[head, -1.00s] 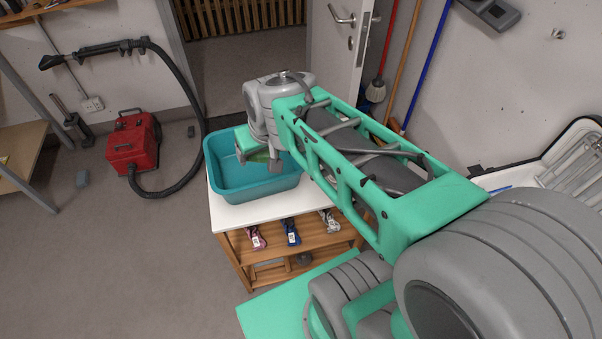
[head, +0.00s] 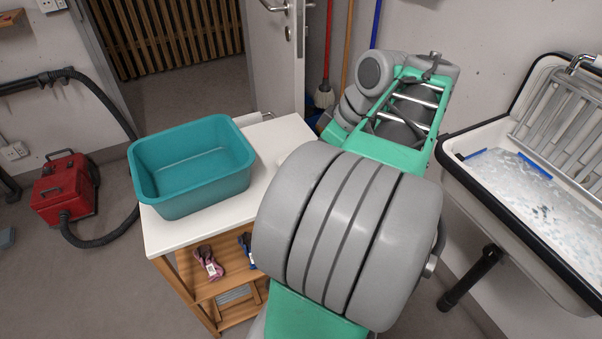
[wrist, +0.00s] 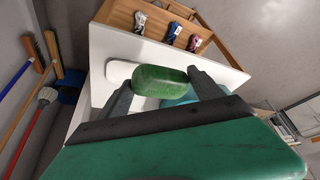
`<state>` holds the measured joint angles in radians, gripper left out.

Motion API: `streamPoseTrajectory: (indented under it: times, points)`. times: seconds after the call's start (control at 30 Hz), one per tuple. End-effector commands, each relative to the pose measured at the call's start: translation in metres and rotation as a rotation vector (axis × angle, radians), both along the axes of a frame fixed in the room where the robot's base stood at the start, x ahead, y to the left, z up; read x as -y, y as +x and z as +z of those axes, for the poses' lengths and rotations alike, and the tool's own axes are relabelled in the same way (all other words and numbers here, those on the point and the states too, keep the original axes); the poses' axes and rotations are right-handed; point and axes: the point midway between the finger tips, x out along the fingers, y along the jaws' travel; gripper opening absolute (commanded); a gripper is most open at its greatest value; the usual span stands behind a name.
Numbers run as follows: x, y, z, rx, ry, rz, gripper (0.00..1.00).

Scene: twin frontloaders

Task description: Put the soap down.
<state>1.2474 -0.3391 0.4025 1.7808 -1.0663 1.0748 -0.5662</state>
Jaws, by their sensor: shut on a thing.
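A green bar of soap (wrist: 160,80) sits between the two dark fingers of my gripper (wrist: 163,92) in the wrist view. My gripper is shut on it. Behind the soap, a flat white rounded piece (wrist: 119,72) lies at the white tabletop (wrist: 112,40). I cannot tell whether the soap touches it. In the head view my own arm hides the gripper and soap. The teal tub (head: 190,190) stands on the left part of the white tabletop (head: 160,236) and looks empty inside.
Shoes (head: 208,263) sit on the wooden shelf below. A sink (head: 520,190) with bluish-white contents is at the right. A red vacuum (head: 64,188) stands on the floor at left. Brooms (head: 325,60) lean at the back wall.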

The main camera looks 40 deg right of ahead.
Motion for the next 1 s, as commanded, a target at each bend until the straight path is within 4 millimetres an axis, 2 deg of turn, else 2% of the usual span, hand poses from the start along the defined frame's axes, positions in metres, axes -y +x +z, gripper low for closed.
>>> streamPoseTrajectory:
  times: [0.33, 0.4, 0.5, 0.67, 0.73, 0.87, 1.0]
  points:
    - [0.041, 0.081, -0.043, -0.001, 0.004, 0.003, 0.33]
    - [0.047, 0.092, -0.063, -0.001, 0.004, 0.002, 0.33]
    - [0.055, 0.105, -0.079, 0.0, 0.003, 0.0, 0.33]
    - [0.061, 0.116, -0.092, 0.0, 0.002, -0.001, 0.33]
    - [0.063, 0.122, -0.102, 0.0, 0.003, -0.001, 0.33]
    - [0.063, 0.12, -0.126, 0.0, 0.002, -0.001, 0.33]
    - [0.064, 0.12, -0.127, 0.001, 0.0, -0.001, 0.33]
